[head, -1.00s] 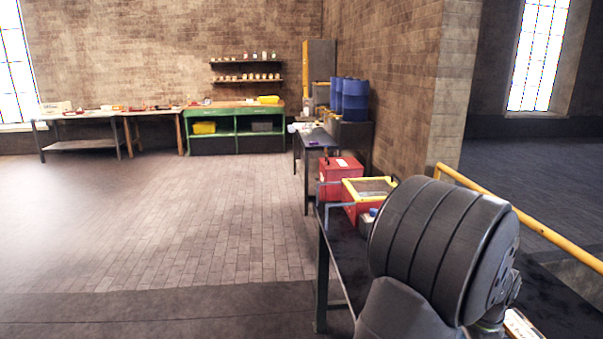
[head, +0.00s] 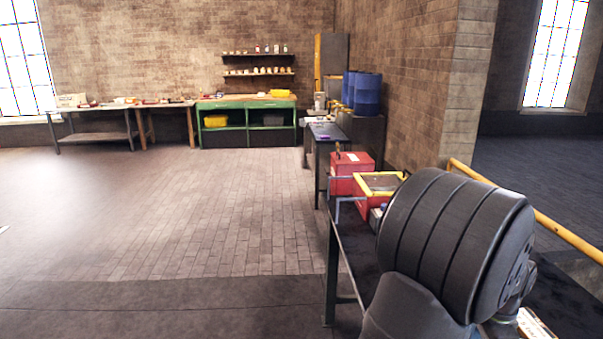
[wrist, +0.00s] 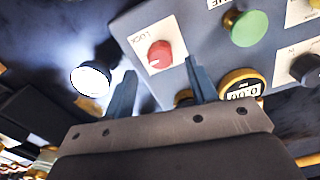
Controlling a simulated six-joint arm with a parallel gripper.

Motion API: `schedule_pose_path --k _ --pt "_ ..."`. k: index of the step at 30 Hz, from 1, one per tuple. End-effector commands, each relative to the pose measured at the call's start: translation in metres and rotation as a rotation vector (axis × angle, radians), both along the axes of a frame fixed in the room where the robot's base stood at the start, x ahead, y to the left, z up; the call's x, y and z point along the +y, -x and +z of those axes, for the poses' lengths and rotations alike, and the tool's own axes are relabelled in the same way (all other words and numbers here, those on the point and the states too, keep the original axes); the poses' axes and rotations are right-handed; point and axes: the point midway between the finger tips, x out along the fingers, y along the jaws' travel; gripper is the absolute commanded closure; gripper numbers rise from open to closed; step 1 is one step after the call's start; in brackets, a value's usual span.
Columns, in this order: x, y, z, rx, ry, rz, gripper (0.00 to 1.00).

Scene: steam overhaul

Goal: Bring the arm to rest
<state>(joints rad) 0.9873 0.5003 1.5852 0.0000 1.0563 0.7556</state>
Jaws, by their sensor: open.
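My gripper (wrist: 158,88) shows in the wrist view with its two fingers spread apart and nothing between them. Beyond the fingertips is a grey panel (wrist: 198,48) with a red knob (wrist: 160,54) on a white plate marked LOCK, a green knob (wrist: 246,27) and a black knob (wrist: 305,68). Whether the fingers touch the panel cannot be told. In the head view my dark arm fills the lower right, and my gripper is out of sight there.
A dark bench (head: 345,240) runs along the right, with a red box (head: 351,170) and a yellow-rimmed red bin (head: 378,184). A yellow rail (head: 570,235) stands behind my arm. A green workbench (head: 247,104) is at the back wall. The floor at left is clear.

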Motion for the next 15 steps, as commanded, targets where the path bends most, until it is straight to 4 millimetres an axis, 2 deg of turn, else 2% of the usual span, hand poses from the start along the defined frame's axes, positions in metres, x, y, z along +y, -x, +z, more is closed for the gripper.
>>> schedule_pose_path --k 1,15 --pt "-0.001 -0.001 0.012 -0.003 0.005 0.0 0.48" --pt "0.0 0.0 0.106 -0.003 0.005 0.0 0.48"
